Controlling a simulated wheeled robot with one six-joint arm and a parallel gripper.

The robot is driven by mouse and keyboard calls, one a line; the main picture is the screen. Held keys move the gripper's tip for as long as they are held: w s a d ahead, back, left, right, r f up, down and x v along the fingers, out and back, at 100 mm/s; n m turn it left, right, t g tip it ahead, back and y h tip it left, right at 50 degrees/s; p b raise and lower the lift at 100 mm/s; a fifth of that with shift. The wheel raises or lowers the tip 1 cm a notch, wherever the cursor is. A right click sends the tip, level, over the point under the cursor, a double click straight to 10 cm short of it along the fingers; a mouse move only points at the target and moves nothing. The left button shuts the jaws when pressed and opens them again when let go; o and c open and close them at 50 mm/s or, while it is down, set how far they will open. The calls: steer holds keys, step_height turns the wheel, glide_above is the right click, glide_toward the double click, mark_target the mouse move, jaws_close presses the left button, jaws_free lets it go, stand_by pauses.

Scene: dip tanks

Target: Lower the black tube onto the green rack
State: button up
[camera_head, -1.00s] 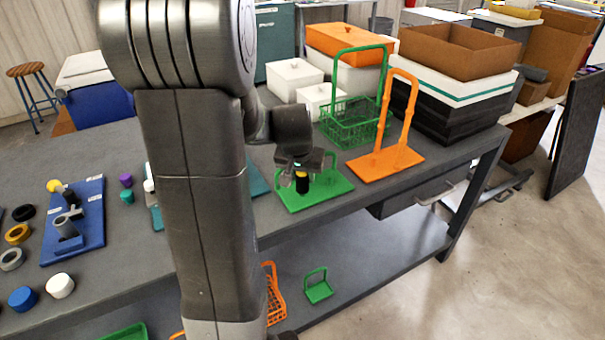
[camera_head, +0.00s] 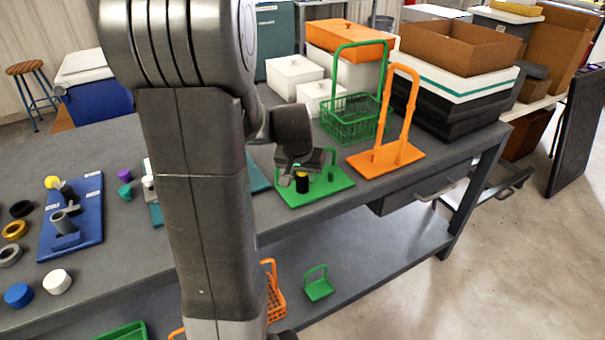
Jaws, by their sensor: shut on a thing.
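The green rack (camera_head: 335,184) is a flat green plate with an upright green handle, near the front edge of the grey table. The black tube (camera_head: 302,185), with a yellow band at its upper part, hangs upright below my gripper (camera_head: 302,172), over the left part of the rack. My gripper is shut on the tube; its fingers partly hide the tube's top and the rack's handle. I cannot tell whether the tube's lower end touches the plate.
An orange rack (camera_head: 372,162) with a tall handle stands close at the right. A green basket (camera_head: 350,125) is behind. White boxes (camera_head: 296,78) stand farther back. A blue board (camera_head: 86,235) with grey fittings and several loose caps lie at the left. My arm hides the table's middle.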

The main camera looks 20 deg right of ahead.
steer(key=o, duration=1.7)
steer(key=shift+r+p, duration=2.95)
steer(key=shift+r, duration=1.1)
steer(key=s+r+p, duration=0.1)
steer(key=r, duration=0.1)
steer(key=s+r+p, duration=0.3)
steer(key=r+p, duration=0.1)
steer(key=r, duration=0.1)
steer(key=shift+s+d, duration=0.15)
steer(key=shift+s, duration=0.1)
